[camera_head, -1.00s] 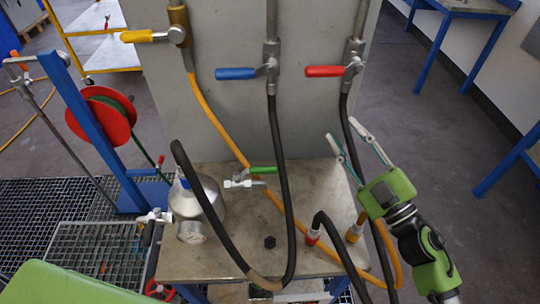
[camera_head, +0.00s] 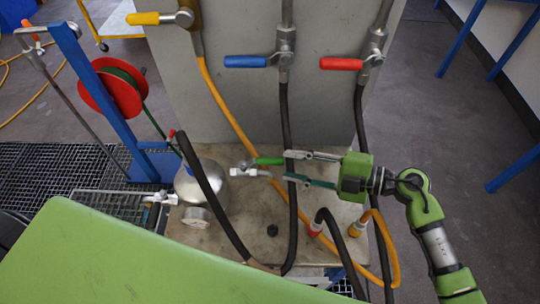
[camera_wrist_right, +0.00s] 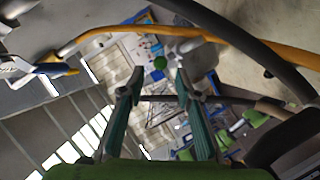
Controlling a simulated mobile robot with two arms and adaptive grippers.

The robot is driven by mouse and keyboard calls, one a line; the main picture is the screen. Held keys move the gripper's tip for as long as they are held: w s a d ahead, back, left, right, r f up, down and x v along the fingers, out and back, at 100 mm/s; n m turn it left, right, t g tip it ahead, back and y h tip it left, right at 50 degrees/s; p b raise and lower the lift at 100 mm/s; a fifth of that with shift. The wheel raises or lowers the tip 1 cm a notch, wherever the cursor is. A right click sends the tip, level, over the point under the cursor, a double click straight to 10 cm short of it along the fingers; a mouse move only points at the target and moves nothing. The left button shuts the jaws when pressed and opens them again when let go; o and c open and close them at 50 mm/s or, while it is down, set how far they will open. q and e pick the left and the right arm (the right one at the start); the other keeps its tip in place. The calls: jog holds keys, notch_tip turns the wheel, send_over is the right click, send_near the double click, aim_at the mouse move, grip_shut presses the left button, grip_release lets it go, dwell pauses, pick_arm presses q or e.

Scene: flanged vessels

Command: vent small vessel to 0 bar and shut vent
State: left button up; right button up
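The small vessel (camera_head: 203,180) is a rounded silver body at the left of the metal bench top, partly behind a black hose. A round gauge (camera_head: 196,217) sits low at its front. A valve with a green lever handle (camera_head: 268,161) stands right of the vessel, its silver body (camera_head: 247,171) at the handle's left end. My right gripper (camera_head: 287,166) is open, with its fingertips just right of the green handle. In the right wrist view a round green end (camera_wrist_right: 160,63) shows between the spread fingers; contact cannot be told. My left gripper is not in view.
Yellow (camera_head: 143,18), blue (camera_head: 245,61) and red (camera_head: 341,64) lever handles are on the grey panel (camera_head: 240,100). A black hose (camera_head: 285,120) hangs by my right fingertips. A yellow hose (camera_head: 222,105) crosses the bench. A red reel (camera_head: 110,90) stands left.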

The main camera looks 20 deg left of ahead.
aim_at(280, 163)
jog(key=p+x, duration=0.1)
jog(key=x, duration=0.6)
jog(key=shift+d, duration=0.1)
grip_shut()
